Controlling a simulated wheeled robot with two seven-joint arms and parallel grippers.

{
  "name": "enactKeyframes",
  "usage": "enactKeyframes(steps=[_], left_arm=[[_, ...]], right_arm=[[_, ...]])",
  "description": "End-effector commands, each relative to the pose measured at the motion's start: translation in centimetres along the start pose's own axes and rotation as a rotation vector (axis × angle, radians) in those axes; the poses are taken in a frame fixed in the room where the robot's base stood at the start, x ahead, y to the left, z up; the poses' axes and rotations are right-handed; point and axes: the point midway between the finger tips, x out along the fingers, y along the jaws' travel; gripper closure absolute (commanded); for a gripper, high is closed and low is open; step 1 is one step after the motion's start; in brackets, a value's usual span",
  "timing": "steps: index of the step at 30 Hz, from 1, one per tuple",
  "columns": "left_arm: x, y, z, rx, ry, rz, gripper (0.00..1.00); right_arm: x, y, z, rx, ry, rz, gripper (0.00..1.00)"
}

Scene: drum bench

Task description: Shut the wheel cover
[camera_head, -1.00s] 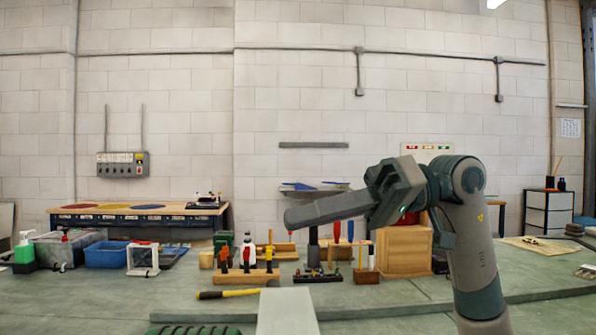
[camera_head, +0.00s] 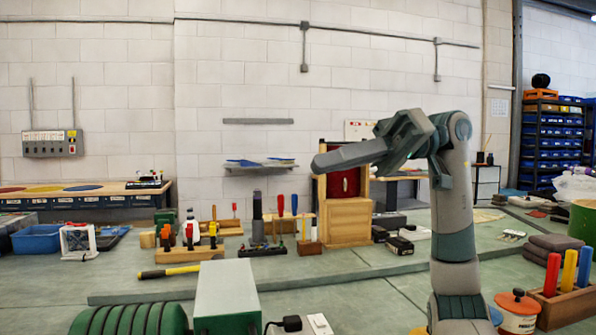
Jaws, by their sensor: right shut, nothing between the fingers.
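I cannot pick out the wheel cover for certain. A green ribbed drum-like body (camera_head: 128,319) lies at the bottom edge, cut off by the frame. A plain grey-green box-shaped part (camera_head: 226,296) stands right beside it; whether either is the cover or its machine I cannot tell. My right gripper (camera_head: 318,163) is raised high above the bench, pointing left, shut and empty. It is apart from both parts, well above them and to their right in the picture. My left gripper is out of view.
A wooden cabinet with a red panel (camera_head: 345,182) stands behind my right arm. Tool racks (camera_head: 190,255) and a yellow-handled hammer (camera_head: 168,272) lie left of it. At right are an orange-lidded tub (camera_head: 518,310) and a rack of coloured cylinders (camera_head: 568,305). The bench middle is fairly clear.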

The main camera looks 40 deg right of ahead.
Motion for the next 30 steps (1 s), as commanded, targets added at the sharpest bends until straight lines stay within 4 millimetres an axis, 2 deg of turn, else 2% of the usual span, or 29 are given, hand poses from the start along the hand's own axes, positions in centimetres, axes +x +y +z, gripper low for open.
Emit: enactKeyframes(steps=[3,9,22,30], left_arm=[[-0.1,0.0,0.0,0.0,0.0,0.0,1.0],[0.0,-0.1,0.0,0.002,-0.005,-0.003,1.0],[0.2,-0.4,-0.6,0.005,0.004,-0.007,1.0],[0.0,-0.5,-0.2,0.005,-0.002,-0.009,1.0]], right_arm=[[-1.9,0.0,-0.1,0.002,0.003,0.001,1.0],[-3.6,0.0,0.0,0.0,0.001,0.0,1.0],[-3.9,0.0,0.0,0.0,0.0,0.0,1.0],[-3.9,0.0,0.0,0.0,0.0,0.0,1.0]])
